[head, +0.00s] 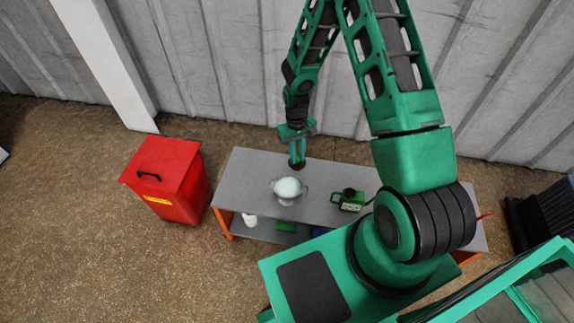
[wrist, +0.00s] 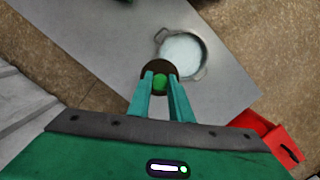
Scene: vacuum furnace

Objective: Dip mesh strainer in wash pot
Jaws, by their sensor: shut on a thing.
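The wash pot (head: 277,196) is a silver two-handled pot with pale, whitish-blue contents, standing on the grey table. It also shows in the wrist view (wrist: 203,58), up and right of the fingertips. My gripper (head: 297,160) is over the table, just behind the pot in the head view. In the wrist view my gripper (wrist: 160,79) is shut on a green piece, with a dark round disc, apparently the mesh strainer (wrist: 158,65), beyond the fingertips. The strainer (head: 298,167) looks apart from the pot; its height above the table is hard to tell.
The grey table (head: 240,180) has a green device (head: 349,201) right of the pot and a lower shelf with small items. A red bin (head: 168,184) with a black handle stands left of the table. A corrugated wall is behind. Bare tabletop lies around the pot.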

